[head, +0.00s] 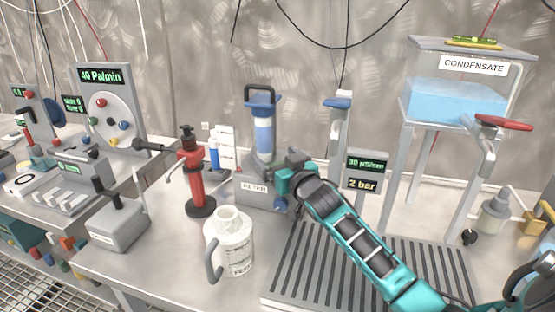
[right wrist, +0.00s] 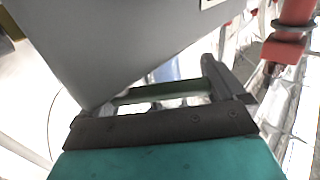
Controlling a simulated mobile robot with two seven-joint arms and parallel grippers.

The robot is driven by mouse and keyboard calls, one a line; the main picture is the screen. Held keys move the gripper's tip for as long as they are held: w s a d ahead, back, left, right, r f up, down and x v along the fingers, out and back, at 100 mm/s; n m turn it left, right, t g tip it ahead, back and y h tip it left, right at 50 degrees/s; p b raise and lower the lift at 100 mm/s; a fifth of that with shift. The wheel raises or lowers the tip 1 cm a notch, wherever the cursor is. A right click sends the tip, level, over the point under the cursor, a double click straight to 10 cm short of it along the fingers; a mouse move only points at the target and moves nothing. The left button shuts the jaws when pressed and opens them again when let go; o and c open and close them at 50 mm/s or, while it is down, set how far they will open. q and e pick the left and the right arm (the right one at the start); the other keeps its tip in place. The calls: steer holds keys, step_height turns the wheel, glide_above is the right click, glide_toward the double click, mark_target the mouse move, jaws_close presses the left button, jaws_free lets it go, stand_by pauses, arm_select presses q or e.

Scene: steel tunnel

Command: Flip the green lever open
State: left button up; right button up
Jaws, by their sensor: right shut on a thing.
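My right gripper (head: 280,178) reaches in from the lower right in the head view, its jaws against the right side of the grey filter unit (head: 250,196). The lever does not show clearly in the head view, where the gripper covers that spot. In the right wrist view a dull green bar (right wrist: 160,92), which looks like the green lever, lies across the front of the jaws beside a large grey body (right wrist: 110,40). The right gripper is shut on it. The bar's far end and pivot are hidden. My left gripper is not in view.
A white jug (head: 230,250) and a red hand pump (head: 195,180) stand left of the gripper. A slotted drain grate (head: 300,265) lies under my arm. A condensate tank (head: 455,100) with a red-handled valve (head: 503,122) stands at the right.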

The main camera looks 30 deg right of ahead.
steer(key=c, duration=0.4)
steer(key=shift+s+a+r+n+y+p, duration=0.1)
steer(key=shift+r+n+y+p, duration=0.15)
steer(key=shift+n+y+p, duration=0.4)
steer(key=shift+s+y+p, duration=0.1)
steer(key=shift+y+p, duration=0.25)
steer(key=shift+y, duration=0.3)
steer(key=shift+s+a+n+y, duration=0.1)
steer(key=shift+a+n+y, duration=0.05)
steer(key=shift+n+y, duration=0.6)
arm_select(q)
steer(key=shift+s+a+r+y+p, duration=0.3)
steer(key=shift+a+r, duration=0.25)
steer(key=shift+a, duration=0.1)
arm_select(e)
steer(key=shift+s+f+y, duration=0.1)
steer(key=shift+f+y, duration=0.05)
steer(key=shift+y, duration=0.3)
steer(key=o, duration=1.1)
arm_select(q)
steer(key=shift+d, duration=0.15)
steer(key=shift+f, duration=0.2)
arm_select(e)
steer(key=shift+a+f+h, duration=0.1)
steer(key=shift+a+h, duration=0.05)
steer(key=shift+h, duration=0.15)
